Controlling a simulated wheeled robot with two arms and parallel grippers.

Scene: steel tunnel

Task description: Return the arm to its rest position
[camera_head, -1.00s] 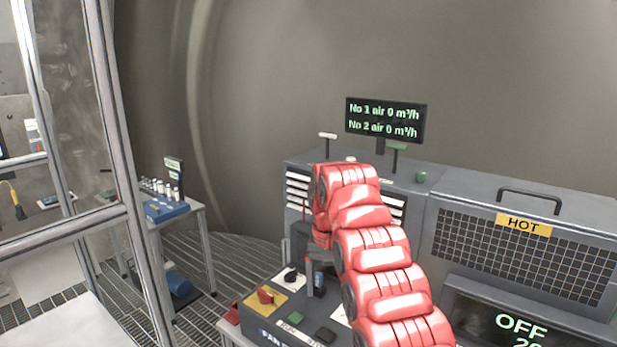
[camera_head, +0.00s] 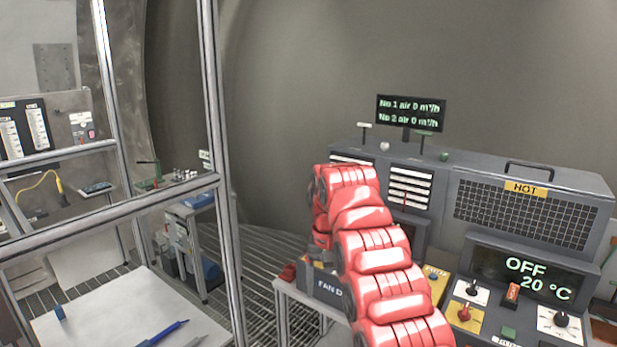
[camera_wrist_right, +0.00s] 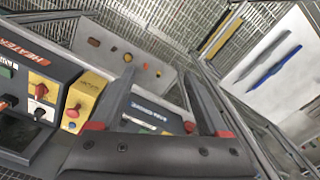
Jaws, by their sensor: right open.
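My right arm (camera_head: 375,250), red and segmented, rises from the bottom of the head view and bends over at its top. My right gripper (camera_wrist_right: 157,75) shows in the wrist view with its two dark fingers apart and nothing between them. It hangs above the fan panel (camera_head: 328,287), which is partly hidden behind the arm in the head view. The gripper's tips are mostly hidden by the arm there. My left gripper is in neither view.
A heater console (camera_head: 530,270) reading OFF and 20 °C stands at the right. Grated floor (camera_head: 265,270) lies between. A display (camera_head: 410,112) stands behind.

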